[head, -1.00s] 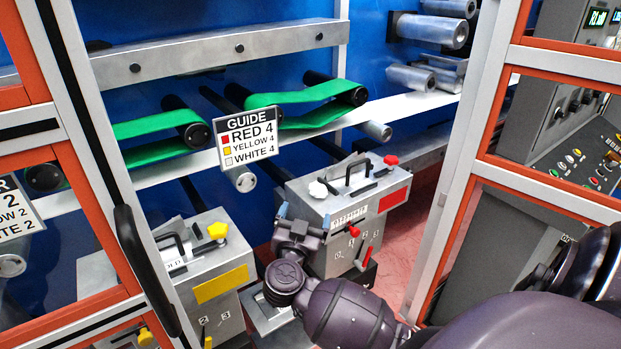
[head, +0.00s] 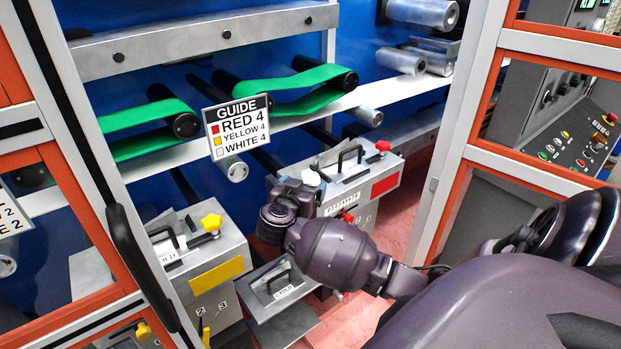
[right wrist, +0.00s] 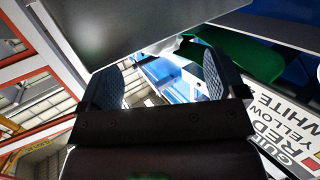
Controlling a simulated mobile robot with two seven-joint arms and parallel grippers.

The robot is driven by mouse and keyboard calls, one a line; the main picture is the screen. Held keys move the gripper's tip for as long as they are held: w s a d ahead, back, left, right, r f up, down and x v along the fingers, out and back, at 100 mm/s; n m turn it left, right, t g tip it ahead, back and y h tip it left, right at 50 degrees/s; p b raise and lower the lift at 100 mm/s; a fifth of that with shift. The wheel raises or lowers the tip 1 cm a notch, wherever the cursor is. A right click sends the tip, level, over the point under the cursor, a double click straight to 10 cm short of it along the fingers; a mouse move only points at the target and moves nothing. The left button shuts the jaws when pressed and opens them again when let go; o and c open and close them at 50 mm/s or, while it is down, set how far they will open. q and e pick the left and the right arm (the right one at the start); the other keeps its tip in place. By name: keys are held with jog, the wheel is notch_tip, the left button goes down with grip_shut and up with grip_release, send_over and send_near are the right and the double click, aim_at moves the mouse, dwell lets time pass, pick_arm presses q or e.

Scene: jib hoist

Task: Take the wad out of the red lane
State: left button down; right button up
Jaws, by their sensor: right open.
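The unit with the red label plate (head: 384,185) stands beyond my right arm in the head view, with a red knob (head: 382,146) and a black handle (head: 350,158) on top. A small red lever (head: 347,217) shows on its front. My right wrist is in front of its left end and hides part of it. My left gripper is not in view.
A GUIDE sign (head: 238,127) hangs before green belts (head: 300,92). A yellow-labelled unit (head: 216,276) stands left, beside a lower grey box with a handle (head: 282,285). Orange-and-grey door frames (head: 460,150) bound the opening. A large grey panel (right wrist: 130,30) looms close to the gripper.

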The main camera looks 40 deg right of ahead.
aim_at(308, 180)
jog(key=x, duration=0.4)
jog(key=shift+w+d+r, duration=0.1)
jog(key=shift+r, duration=0.1)
jog(key=c, duration=0.9)
